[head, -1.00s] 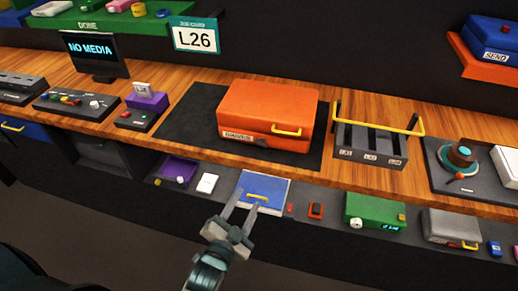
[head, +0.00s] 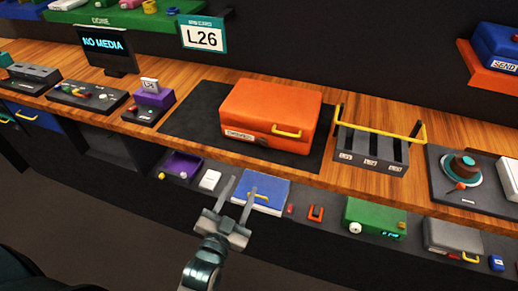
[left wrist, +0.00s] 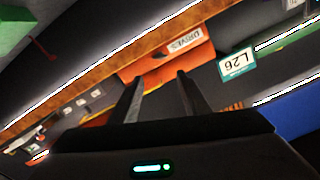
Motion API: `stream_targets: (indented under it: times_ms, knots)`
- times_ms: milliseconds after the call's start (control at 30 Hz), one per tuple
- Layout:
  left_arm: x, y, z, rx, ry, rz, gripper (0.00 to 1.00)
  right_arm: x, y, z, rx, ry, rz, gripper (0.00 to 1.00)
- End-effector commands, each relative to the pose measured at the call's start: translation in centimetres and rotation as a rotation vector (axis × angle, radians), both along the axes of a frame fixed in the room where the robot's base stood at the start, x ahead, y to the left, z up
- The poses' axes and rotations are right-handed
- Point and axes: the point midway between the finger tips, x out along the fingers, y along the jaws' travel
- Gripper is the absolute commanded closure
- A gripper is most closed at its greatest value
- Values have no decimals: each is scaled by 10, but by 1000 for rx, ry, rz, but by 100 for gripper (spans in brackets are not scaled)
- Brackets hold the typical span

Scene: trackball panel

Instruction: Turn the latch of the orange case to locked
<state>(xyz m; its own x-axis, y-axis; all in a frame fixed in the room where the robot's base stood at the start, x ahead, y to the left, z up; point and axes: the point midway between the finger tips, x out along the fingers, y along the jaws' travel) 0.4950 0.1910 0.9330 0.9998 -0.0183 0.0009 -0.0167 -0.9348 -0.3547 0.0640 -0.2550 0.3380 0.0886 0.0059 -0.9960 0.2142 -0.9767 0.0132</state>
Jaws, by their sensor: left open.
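The orange case (head: 272,110) lies closed on a dark mat on the wooden bench. Its front shows a white label (head: 239,134), a yellow handle (head: 286,132) and a small dark patch by the label that may be the latch; its setting is too small to tell. In the left wrist view the case (left wrist: 190,62) is beyond the fingertips, with its DRIVES label upside down. My left gripper (head: 240,186) is open and empty, in front of the case, with its fingers overlapping the blue case on the lower shelf in the picture. My right gripper is out of view.
A grey slotted rack (head: 369,147) with a yellow handle stands right of the case. A purple-topped device (head: 153,97) stands left of the dark mat (head: 196,120).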

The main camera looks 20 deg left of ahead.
Motion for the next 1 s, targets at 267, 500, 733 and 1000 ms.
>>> stream_targets:
  times_ms: [267,500,733,1000]
  knots:
    - [37,-1,3,0,-1,0,58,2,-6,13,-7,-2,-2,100]
    - [78,-1,3,1,0,0,58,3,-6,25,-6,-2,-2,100]
    - [118,-2,3,0,-1,0,58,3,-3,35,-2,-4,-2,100]
    - [153,-3,2,1,0,0,58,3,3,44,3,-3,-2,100]
